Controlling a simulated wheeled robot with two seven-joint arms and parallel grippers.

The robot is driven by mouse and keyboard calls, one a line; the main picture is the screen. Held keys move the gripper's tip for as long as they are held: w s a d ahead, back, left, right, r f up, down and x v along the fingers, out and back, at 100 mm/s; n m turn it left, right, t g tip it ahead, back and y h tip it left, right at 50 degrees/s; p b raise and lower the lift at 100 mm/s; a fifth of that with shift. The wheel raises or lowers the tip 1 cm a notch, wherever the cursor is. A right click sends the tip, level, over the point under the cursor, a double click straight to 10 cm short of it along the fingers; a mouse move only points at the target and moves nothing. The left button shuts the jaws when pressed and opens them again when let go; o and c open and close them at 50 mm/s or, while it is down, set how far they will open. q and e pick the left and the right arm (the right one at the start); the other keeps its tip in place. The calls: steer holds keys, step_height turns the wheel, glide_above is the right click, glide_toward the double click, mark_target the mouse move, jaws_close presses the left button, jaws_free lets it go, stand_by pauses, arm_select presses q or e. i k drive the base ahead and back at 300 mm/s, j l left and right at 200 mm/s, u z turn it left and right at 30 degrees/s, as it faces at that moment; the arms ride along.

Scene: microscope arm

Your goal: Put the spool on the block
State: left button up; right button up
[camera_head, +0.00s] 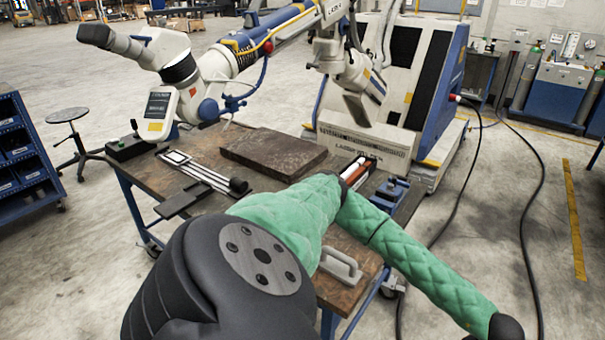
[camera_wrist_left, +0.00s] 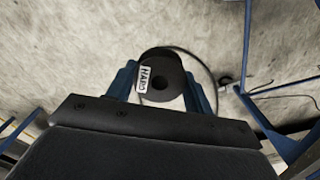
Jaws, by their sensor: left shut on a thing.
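The spool (camera_wrist_left: 172,76) is black and round with a dark centre hole and a white label reading HARD. In the left wrist view it sits between the blue fingers of my left gripper (camera_wrist_left: 161,88), which is shut on it, with bare floor beyond. In the head view my green-sleeved arm bends over the table and runs to the lower right, off the table; its gripper and the spool are not visible there. The block (camera_head: 273,152), a flat dark brown slab, lies on the table (camera_head: 240,128) beyond my arm, its top bare. My right gripper is not in view.
A slide rail (camera_head: 203,174) lies left of the block. A tray of orange and white items (camera_head: 357,170) and a blue fixture (camera_head: 392,191) stand to its right. A metal handle (camera_head: 341,265) is near the front. A large white machine arm (camera_head: 215,65) hangs behind.

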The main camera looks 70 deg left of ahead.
mark_target(289, 164)
steer(key=i+j, duration=0.2)
steer(key=i, duration=0.3)
steer(key=i+j+z, duration=0.1)
steer(key=i+j, duration=0.15)
steer(key=i, duration=0.2)
steer(key=i+j, duration=0.25)
steer(key=i, duration=1.15)
steer(key=i+u, duration=0.1)
steer(key=i, duration=0.8)
steer(key=u, duration=0.4)
steer(key=i+u, duration=0.1)
steer(key=u, duration=0.3)
steer(key=l+u, duration=0.1)
steer(key=u, duration=0.3)
steer(key=l+u, duration=0.1)
steer(key=u, duration=2)
steer(key=i+l, duration=0.05)
steer(key=l, duration=0.05)
